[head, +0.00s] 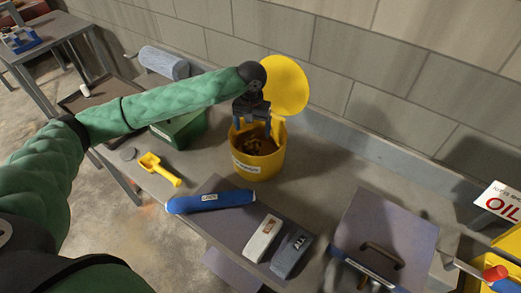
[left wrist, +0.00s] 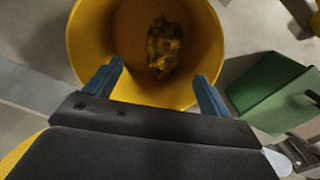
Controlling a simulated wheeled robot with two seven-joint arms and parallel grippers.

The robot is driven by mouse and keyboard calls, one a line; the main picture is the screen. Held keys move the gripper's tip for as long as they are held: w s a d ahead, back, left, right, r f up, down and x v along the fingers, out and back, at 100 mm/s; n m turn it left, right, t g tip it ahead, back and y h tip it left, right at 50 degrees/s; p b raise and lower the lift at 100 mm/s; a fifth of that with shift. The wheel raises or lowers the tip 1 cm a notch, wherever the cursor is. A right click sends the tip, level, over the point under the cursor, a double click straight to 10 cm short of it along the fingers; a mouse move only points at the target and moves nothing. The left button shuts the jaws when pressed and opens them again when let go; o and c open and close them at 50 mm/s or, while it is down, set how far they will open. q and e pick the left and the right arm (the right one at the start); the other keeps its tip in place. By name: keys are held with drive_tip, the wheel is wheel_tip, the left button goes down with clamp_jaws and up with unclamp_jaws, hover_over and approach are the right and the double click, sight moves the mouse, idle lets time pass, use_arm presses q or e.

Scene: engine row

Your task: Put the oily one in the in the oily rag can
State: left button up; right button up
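The yellow oily rag can (head: 258,163) stands on the bench with its round yellow lid (head: 284,86) tilted up behind it. A crumpled, brown-stained yellowish rag (left wrist: 164,47) lies inside the can, clear of the fingers in the left wrist view. My left gripper (head: 255,122) is over the can's mouth, pointing down. Its two blue fingers (left wrist: 158,90) are spread apart with nothing between them. The can's rim (left wrist: 76,40) also shows in the left wrist view. My right gripper is not in view.
A green box (head: 178,130) stands left of the can. A yellow scoop (head: 158,168), a blue roll (head: 210,201), a white block (head: 262,238) and a grey block (head: 291,252) lie in front. A grey lidded box (head: 385,235) and an OIL sign (head: 503,203) are at right.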

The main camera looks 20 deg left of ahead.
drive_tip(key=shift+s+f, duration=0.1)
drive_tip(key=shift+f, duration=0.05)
use_arm(q)
drive_tip(key=shift+r, duration=0.35)
wheel_tip(320, 180, up, 7)
drive_tip(key=b, duration=0.2)
drive_tip(key=shift+b, duration=0.4)
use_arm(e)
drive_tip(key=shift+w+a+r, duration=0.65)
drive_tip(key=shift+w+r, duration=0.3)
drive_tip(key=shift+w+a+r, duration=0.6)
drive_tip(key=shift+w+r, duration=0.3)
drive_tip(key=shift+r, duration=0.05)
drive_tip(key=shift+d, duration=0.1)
